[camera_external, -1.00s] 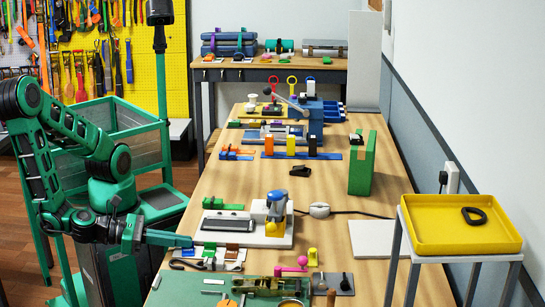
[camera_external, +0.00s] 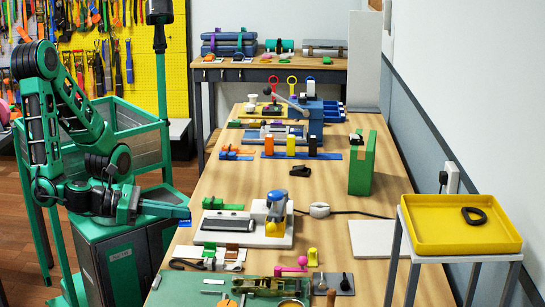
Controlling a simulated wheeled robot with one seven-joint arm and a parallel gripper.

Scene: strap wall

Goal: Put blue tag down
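My gripper (camera_external: 178,212) reaches out from the left, above the left edge of the workbench and pointing right. A small blue patch (camera_external: 185,223) shows at its fingertips. It may be the blue tag, but it is too small to be sure, and the finger gap cannot be made out. Below and right of the gripper, a white tag board (camera_external: 236,266) lies on the bench with small green (camera_external: 209,246) and brown (camera_external: 232,247) pieces at its back edge.
A white-based device with a blue and yellow head (camera_external: 276,212) stands right of the gripper. A green mat (camera_external: 175,287) with tools lies at the front. A green upright block (camera_external: 362,168) stands farther back. A yellow tray (camera_external: 460,235) is at the right. Bare wood lies around the bench's middle.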

